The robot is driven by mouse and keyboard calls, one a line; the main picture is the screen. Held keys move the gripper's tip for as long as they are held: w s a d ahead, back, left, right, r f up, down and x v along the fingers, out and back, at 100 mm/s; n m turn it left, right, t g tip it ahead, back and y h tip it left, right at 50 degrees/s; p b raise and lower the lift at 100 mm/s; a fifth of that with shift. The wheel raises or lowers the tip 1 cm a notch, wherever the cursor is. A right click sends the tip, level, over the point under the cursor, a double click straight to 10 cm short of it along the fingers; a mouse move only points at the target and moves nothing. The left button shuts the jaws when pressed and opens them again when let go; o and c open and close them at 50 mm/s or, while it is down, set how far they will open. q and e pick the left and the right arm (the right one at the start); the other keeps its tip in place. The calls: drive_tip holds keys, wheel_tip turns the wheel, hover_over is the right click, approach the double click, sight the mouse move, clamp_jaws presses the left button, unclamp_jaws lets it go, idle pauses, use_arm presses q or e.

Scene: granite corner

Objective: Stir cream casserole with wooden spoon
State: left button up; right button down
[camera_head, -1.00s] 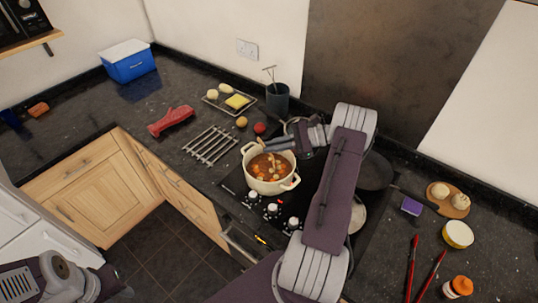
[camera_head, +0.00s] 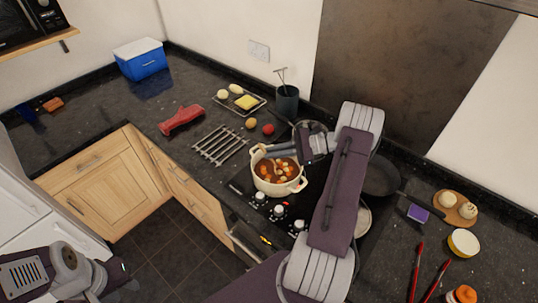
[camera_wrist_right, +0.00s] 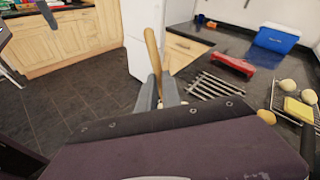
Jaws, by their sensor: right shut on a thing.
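The cream casserole (camera_head: 266,188) stands on the hob, filled with an orange-brown stew with pale and orange chunks. My right gripper (camera_head: 272,149) reaches over its back rim from the right, shut on the wooden spoon (camera_head: 281,160). The spoon's lower end is in the stew. In the right wrist view the spoon handle (camera_wrist_right: 152,50) stands up, slightly tilted, between the fingers (camera_wrist_right: 158,92); the pot is hidden there. My left gripper (camera_head: 122,282) is low at the left, away from the pot, its fingers not clear.
A dark utensil pot (camera_head: 287,101) and tray with butter (camera_head: 246,102) are behind. A dark pan (camera_head: 381,176), purple sponge (camera_head: 417,213) and white-yellow bowl (camera_head: 463,243) are to the right.

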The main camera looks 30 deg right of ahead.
drive_tip(key=s+a+r+p, duration=0.1)
drive_tip(key=a+r+p, duration=0.3)
drive_tip(key=r+p, duration=0.8)
wheel_tip(320, 180, up, 3)
drive_tip(key=shift+s+f+p, duration=0.15)
drive_tip(key=shift+p, duration=0.2)
idle(0.5)
drive_tip(key=shift+f, duration=0.1)
